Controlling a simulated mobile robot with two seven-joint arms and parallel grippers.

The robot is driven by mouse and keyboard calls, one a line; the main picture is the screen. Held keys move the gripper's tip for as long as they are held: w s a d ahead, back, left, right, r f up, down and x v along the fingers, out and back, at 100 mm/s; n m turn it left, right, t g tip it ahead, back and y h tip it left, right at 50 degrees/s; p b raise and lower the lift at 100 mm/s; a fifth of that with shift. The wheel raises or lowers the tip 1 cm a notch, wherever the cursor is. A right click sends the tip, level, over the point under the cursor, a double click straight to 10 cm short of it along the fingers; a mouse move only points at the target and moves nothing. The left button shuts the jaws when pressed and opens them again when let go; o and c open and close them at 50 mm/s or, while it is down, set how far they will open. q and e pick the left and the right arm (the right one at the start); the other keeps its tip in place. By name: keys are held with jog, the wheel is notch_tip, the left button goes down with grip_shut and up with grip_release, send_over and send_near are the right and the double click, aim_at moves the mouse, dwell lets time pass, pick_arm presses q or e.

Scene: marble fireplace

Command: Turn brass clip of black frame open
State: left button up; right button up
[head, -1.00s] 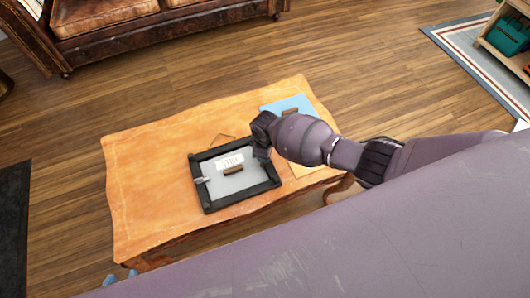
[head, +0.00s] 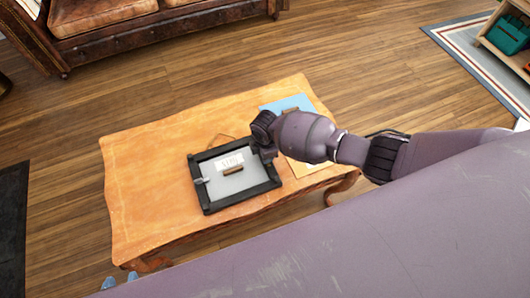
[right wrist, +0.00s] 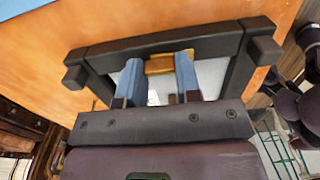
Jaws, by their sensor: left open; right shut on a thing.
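The black frame (head: 243,198) lies flat on the wooden table, with a grey back panel and a white label (head: 229,161). A metal clip (head: 202,180) sits on its left side, and a brown piece (head: 233,171) lies on the panel. In the right wrist view, the brass clip (right wrist: 159,65) is at the frame's edge, between the blue fingertips of my right gripper (right wrist: 159,78), which is shut on it. In the head view my right wrist hides this side of the frame.
The table (head: 150,180) is bare left of the frame. A blue sheet (head: 292,104) lies at its back right, partly behind my right arm. A brown leather sofa (head: 120,30) stands behind, and a shelf (head: 505,38) with green items is at the upper right.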

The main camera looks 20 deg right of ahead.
dwell(0.5)
jog(key=o, duration=0.9)
jog(key=shift+r, duration=0.25)
notch_tip(320, 180, up, 4)
jog(key=shift+w+r+p, duration=0.1)
jog(key=shift+w+p, duration=0.05)
jog(key=shift+p, duration=0.7)
notch_tip(320, 180, up, 6)
jog(key=shift+r+p, duration=0.1)
jog(key=shift+p, duration=0.85)
